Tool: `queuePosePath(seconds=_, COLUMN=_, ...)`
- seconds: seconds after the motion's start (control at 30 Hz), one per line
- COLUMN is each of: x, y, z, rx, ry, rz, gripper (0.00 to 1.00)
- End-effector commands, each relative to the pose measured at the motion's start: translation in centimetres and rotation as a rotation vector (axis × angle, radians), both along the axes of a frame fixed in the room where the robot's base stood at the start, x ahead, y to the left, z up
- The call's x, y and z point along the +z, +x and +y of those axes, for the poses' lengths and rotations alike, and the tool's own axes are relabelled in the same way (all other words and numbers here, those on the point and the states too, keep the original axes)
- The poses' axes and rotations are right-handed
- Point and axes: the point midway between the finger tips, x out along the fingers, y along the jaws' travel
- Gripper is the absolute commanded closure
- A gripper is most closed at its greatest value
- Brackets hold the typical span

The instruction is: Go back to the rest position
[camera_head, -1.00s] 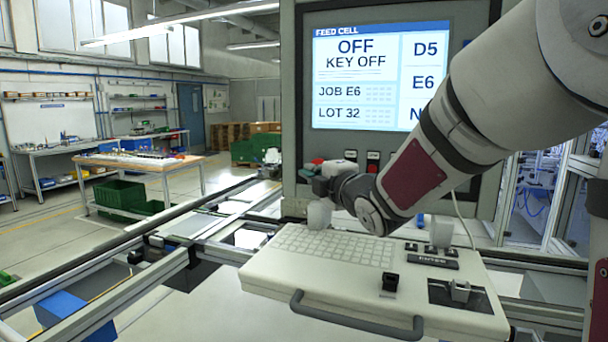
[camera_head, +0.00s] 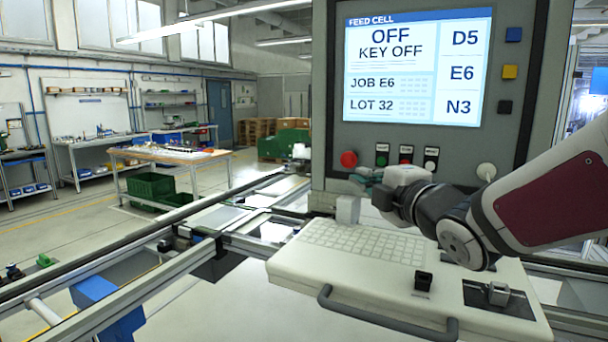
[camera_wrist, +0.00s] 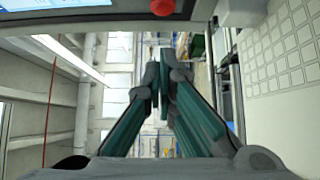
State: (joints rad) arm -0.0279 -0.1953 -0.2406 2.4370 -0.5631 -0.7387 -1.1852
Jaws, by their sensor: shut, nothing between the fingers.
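My gripper (camera_head: 362,178) is in the head view at the left end of my arm, in front of the panel's lower edge and above the back of the console. Its fingers are small and partly hidden there. In the wrist view, the two teal-sided fingers of my gripper (camera_wrist: 161,72) converge, with nothing seen between the tips. The feed cell panel (camera_head: 330,100) stands behind it, and its screen (camera_head: 415,70) reads OFF, KEY OFF. The white console (camera_head: 300,270) with a keyboard (camera_head: 360,243) lies below my arm.
A red button (camera_head: 348,159) and several small switches line the panel's lower part; the red button also shows in the wrist view (camera_wrist: 163,7). A white block (camera_head: 347,209) stands at the console's back left. Conveyor rails (camera_head: 130,262) run to the left. A workbench (camera_head: 170,155) stands farther back.

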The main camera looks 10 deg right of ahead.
Motion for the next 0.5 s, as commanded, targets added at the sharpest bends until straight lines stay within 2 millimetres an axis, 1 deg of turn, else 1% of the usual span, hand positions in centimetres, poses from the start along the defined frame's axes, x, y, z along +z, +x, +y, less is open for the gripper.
queuePosePath(seconds=0.3, x=0.0, y=-0.1, z=-0.1, rx=-0.008, ry=0.015, rz=0.01, gripper=1.0)
queuePosePath(seconds=0.37, x=-0.3, y=-0.5, z=-0.5, rx=-0.034, ry=0.06, rz=0.047, gripper=1.0)
queuePosePath(seconds=0.43, x=-0.8, y=-1.3, z=-1.0, rx=-0.081, ry=0.144, rz=0.112, gripper=1.0)
queuePosePath(seconds=0.5, x=-1.8, y=-2.5, z=-1.7, rx=-0.147, ry=0.257, rz=0.197, gripper=1.0)
